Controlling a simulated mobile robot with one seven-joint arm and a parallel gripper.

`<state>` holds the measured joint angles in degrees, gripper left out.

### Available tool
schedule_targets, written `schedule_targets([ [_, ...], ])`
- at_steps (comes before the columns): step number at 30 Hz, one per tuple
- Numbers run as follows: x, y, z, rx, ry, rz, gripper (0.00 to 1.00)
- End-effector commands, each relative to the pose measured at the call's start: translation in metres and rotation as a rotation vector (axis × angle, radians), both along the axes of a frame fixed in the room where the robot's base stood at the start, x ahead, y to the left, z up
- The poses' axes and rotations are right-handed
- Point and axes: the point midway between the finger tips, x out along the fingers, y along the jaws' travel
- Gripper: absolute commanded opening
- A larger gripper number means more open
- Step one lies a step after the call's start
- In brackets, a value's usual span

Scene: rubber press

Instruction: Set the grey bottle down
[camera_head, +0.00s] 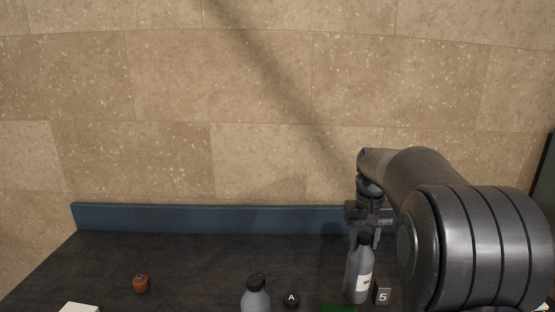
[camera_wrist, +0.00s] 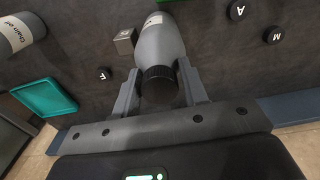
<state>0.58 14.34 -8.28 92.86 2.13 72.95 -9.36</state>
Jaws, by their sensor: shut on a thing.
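The grey bottle (camera_head: 358,272) has a black cap and a white label, and stands upright over the dark countertop (camera_head: 210,262). It also shows in the wrist view (camera_wrist: 160,43), with its cap toward the camera. My gripper (camera_head: 367,238) is shut on the bottle near its neck, with one finger on each side in the wrist view (camera_wrist: 160,92). The bottle's base is low, close to the counter; I cannot tell whether it touches.
A cube marked 5 (camera_head: 383,296) is close beside the bottle. Another grey bottle (camera_head: 256,299) and a round piece marked A (camera_head: 291,298) are to the left. A green tray (camera_wrist: 45,97) and a chain oil container (camera_wrist: 20,33) show in the wrist view. A blue ledge (camera_head: 200,217) runs behind.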

Motion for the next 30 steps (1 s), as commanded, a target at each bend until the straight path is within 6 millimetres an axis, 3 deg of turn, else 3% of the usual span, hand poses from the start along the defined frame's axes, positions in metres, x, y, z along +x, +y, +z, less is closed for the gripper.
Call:
schedule_targets([
  [6,0.007,-0.001,-0.009,0.0,-0.003,-0.003,0.0],
  [19,0.007,0.003,-0.007,0.0,-0.003,0.015,0.0],
  [26,0.001,0.029,0.009,-0.001,-0.005,0.147,0.0],
  [30,-0.007,0.056,0.026,-0.002,-0.006,0.293,0.0],
])
